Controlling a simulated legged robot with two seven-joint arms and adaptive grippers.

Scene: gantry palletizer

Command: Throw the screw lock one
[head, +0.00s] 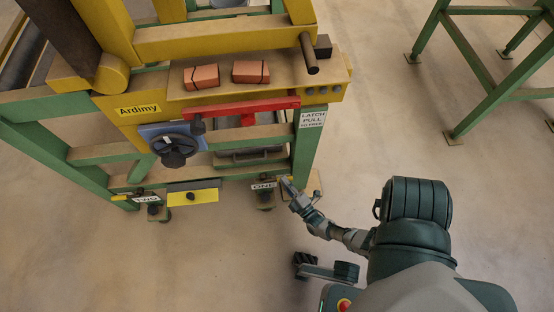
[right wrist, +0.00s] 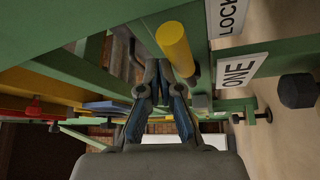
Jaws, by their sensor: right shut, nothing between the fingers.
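The white ONE label (head: 264,185) sits low on the green frame, with a dark knob (head: 265,207) below it. In the right wrist view the ONE label (right wrist: 240,69) lies right of a yellow cylindrical handle (right wrist: 175,47). My right gripper (head: 287,185) is at the frame's lower right corner, just right of the label. In the wrist view the gripper (right wrist: 162,75) is shut and empty, its fingertips close to the yellow handle, partly in front of it. I cannot tell whether they touch. My left gripper is not in view.
The TWO label (head: 146,199) and a yellow plate (head: 192,197) are further left. Above are a red bar (head: 240,108), a black handwheel (head: 175,148) and two orange bricks (head: 250,72). A green stand (head: 480,80) is at upper right. The floor between is clear.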

